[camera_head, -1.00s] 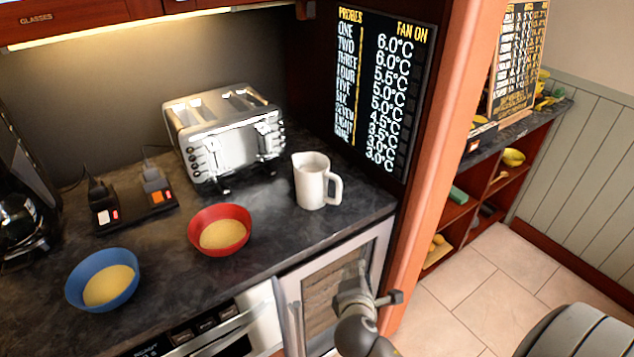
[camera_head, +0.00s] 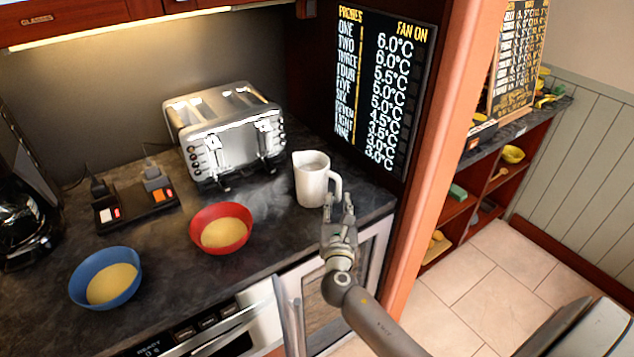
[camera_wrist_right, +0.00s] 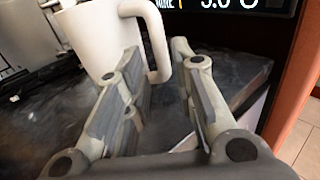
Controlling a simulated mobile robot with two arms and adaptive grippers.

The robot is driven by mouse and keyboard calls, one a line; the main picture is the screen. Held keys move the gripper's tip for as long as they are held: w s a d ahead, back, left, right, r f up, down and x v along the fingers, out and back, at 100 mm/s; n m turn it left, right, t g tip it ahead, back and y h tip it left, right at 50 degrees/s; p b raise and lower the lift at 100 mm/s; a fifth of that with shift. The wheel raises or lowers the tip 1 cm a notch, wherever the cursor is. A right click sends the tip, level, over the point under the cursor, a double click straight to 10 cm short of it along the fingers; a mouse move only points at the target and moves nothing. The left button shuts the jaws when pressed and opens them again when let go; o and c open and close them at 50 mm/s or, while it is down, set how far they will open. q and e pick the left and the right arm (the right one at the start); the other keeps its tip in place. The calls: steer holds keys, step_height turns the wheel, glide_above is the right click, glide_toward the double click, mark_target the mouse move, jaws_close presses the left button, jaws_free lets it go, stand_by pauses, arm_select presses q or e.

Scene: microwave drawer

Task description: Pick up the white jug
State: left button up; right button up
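The white jug (camera_head: 311,180) stands upright on the dark countertop, right of the toaster, with its handle on its right side. My right gripper (camera_head: 339,203) is at the jug's handle side, near the counter's front edge. In the right wrist view the jug (camera_wrist_right: 100,35) is at the upper left. The gripper's fingers (camera_wrist_right: 155,65) are apart there, with the lower part of the handle between or just beyond their tips. I cannot tell whether they touch it. My left gripper is not in view.
A silver toaster (camera_head: 225,135) stands left of the jug. A red bowl (camera_head: 221,229) and a blue bowl (camera_head: 105,278) sit on the countertop (camera_head: 270,235) to the left. A wooden post (camera_head: 443,150) and dark menu board (camera_head: 385,85) stand to the right.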

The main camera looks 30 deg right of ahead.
mark_target(338, 195)
steer(key=shift+p+x, duration=0.65)
steer(key=shift+x, duration=2)
steer(key=shift+s+r, duration=0.1)
steer(key=shift+r, duration=0.1)
jaws_close()
steer(key=shift+r, duration=0.1)
